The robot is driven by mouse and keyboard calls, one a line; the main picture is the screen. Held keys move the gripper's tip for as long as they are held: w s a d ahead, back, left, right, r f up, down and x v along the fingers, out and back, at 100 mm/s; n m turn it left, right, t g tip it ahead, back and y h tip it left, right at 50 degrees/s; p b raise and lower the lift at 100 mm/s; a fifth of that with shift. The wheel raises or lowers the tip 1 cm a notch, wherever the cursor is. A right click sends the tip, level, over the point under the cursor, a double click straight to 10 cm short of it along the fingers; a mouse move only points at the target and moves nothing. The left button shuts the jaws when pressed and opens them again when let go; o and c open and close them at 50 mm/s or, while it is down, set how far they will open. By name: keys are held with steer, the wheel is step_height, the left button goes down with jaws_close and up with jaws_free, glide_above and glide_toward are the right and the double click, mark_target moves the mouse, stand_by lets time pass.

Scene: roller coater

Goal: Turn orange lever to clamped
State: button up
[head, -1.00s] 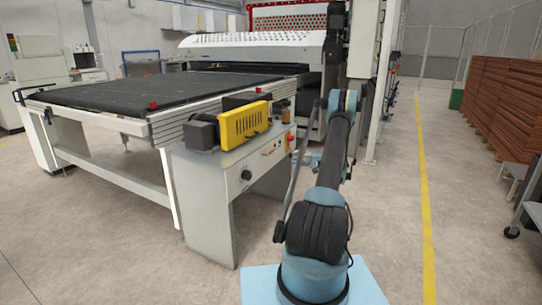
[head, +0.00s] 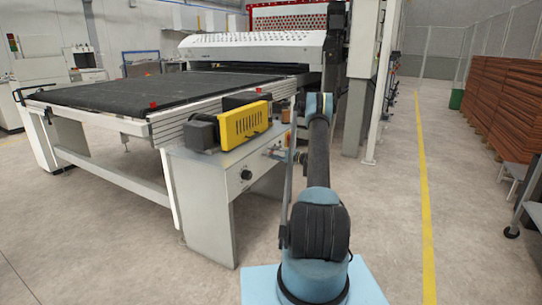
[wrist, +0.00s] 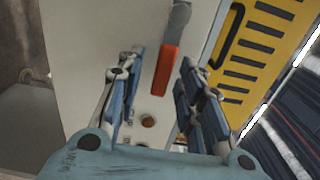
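The orange lever (wrist: 166,68) has an orange grip on a grey metal arm. In the wrist view it lies along the light machine panel (wrist: 85,50), slightly tilted. My gripper (wrist: 161,72) is open, with one blue-grey finger on each side of the orange grip. A gap shows between the grip and each finger; I cannot tell how far the fingertips are from it in depth. In the head view my gripper (head: 274,153) is small, in front of the control cabinet (head: 208,195). I cannot make out the lever there.
A yellow slotted guard (head: 246,124) sits on top of the cabinet and also shows beside the lever in the wrist view (wrist: 255,50). The conveyor bed (head: 150,92) extends left. Floor is free to the right, by the yellow line (head: 425,200).

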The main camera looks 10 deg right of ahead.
steer(key=shift+w+a, duration=0.4)
steer(key=shift+a, duration=0.15)
steer(key=shift+c, duration=0.5)
jaws_close()
steer(key=shift+a, duration=0.1)
